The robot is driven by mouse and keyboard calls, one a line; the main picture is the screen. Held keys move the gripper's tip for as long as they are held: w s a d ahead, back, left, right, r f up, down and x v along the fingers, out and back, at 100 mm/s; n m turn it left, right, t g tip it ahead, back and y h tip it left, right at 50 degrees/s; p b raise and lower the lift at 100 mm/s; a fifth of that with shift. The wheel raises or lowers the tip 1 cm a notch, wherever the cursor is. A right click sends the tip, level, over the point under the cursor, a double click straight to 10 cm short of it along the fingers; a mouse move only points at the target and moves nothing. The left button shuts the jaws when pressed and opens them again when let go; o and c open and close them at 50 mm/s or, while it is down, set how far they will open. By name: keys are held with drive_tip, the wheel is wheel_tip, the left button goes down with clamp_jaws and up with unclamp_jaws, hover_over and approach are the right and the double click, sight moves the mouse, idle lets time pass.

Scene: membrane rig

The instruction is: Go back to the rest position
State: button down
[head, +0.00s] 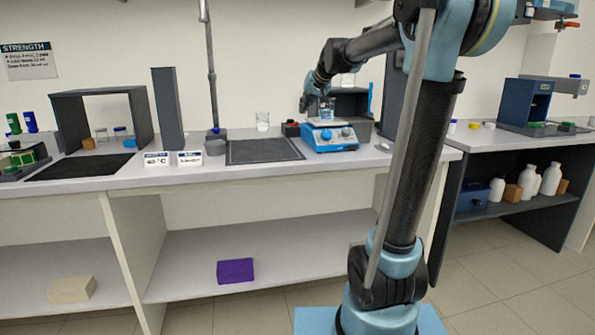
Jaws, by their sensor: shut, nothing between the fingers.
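My gripper (306,103) hangs at the end of my bent arm, above the counter and near the blue hot plate (330,137). It is small in the head view; its fingers are shut with nothing between them. A small glass vessel with bluish content (326,110) stands on the hot plate, just right of the fingers. I cannot tell whether the fingers touch it. My forearm and upper arm cross the right middle of the view and hide part of the bench behind.
A tall dark panel (167,108), a vertical rod (210,65) and a dark frame (102,121) rise from the counter (215,174). White bottles (551,179) stand on the right shelf.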

drive_tip(key=s+d+f+g+h, duration=0.1)
drive_tip(key=s+d+f, duration=0.4)
drive_tip(key=s+f, duration=0.6)
drive_tip(key=s+d+f+g+h, duration=0.2)
drive_tip(key=s+d+f, duration=0.4)
drive_tip(key=s, duration=1.1)
drive_tip(key=s+d+f+g+h, duration=0.1)
drive_tip(key=s+d+f, duration=0.4)
drive_tip(key=s+f, duration=1)
drive_tip(key=shift+d+f+m+g+h, duration=0.3)
drive_tip(key=shift+d+f+m+g, duration=0.1)
drive_tip(key=shift+g, duration=0.4)
